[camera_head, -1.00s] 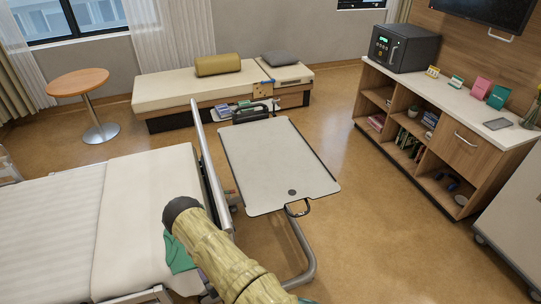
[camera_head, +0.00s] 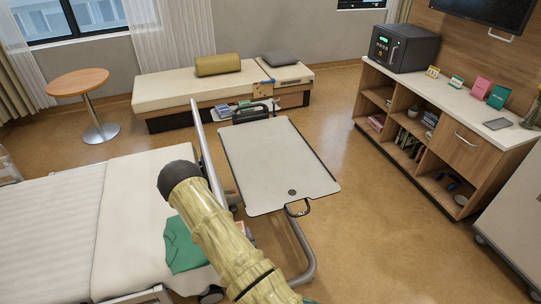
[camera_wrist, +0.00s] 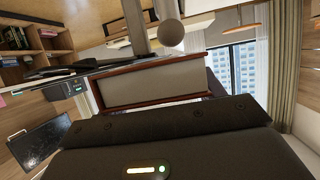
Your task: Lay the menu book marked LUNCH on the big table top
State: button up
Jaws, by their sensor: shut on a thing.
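A thick book (camera_wrist: 155,84) with dark red covers and cream page edges is held by my gripper (camera_wrist: 180,118) in the wrist view. The gripper is shut on it. No LUNCH marking shows from this side. The big table top (camera_head: 275,160), a pale panel with dark edges, is empty except for a small dark disc near its front edge. My arm covers part of the head view, and the gripper cannot be made out there. A small patch of red and blue shows just right of my arm, too small to identify.
A small side top with several books (camera_head: 238,108) adjoins the table's far end. The bed (camera_head: 140,215) with a green cloth (camera_head: 184,248) and its rail (camera_head: 207,155) stand left of the table. A shelf unit (camera_head: 460,150) stands right, with clear floor between.

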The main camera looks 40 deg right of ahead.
jog(key=s+d+r+m+g+h, duration=0.1)
jog(key=d+r+m+g+h, duration=0.3)
jog(key=d+r, duration=0.6)
jog(key=s+d+r+m+g+h, duration=0.1)
jog(key=d+r+m+g+h, duration=0.3)
jog(key=d, duration=1.3)
notch_tip(320, 180, up, 6)
jog(key=m+g, duration=0.3)
jog(key=m, duration=0.1)
jog(key=shift+r, duration=0.15)
